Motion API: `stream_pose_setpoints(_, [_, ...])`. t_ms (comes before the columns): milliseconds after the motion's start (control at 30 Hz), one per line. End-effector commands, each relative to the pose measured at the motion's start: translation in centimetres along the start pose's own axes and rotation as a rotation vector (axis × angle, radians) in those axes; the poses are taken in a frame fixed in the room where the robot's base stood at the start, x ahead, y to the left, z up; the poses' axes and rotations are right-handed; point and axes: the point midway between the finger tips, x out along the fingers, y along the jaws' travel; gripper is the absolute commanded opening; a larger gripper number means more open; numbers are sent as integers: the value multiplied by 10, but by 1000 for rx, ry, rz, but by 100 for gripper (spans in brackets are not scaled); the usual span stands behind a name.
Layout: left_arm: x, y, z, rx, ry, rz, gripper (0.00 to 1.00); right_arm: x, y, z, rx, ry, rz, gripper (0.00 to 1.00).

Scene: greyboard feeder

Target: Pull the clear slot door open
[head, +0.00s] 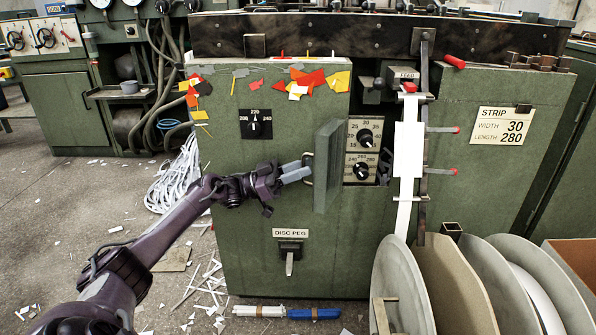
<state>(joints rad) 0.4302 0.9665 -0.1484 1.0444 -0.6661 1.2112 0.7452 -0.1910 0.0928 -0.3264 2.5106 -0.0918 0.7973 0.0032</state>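A small green door (329,165) stands swung out from the front of the green cabinet (255,205). It looks solid, not clear. Its metal loop handle (308,160) is on the face turned left. To the right of the door a recess shows two black dials on pale plates, an upper dial (366,138) and a lower dial (362,171). My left gripper (304,172) reaches in from the left, its grey fingers close together at the handle and apparently shut on it. The fingertips are partly lost against the handle. My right gripper is not in view.
A white strip (407,150) runs down a guide right of the dials. Large discs (403,285) stand at lower right. A disc peg lever (289,262) sits below the door. White and blue bars (314,313) lie on the floor.

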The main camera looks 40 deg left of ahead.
Motion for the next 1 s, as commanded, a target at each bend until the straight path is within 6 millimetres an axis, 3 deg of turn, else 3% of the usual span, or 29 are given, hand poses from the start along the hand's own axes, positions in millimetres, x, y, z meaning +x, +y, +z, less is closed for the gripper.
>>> stream_pose_setpoints(367, [-7, 1, 2, -7, -5, 1, 31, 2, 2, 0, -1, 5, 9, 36])
stream_pose_setpoints(733, [-64, -1, 3, -6, -4, 2, 31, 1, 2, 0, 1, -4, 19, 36])
stream_pose_setpoints(1000, [-76, -1, 3, -6, -2, 4, 31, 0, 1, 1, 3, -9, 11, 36])
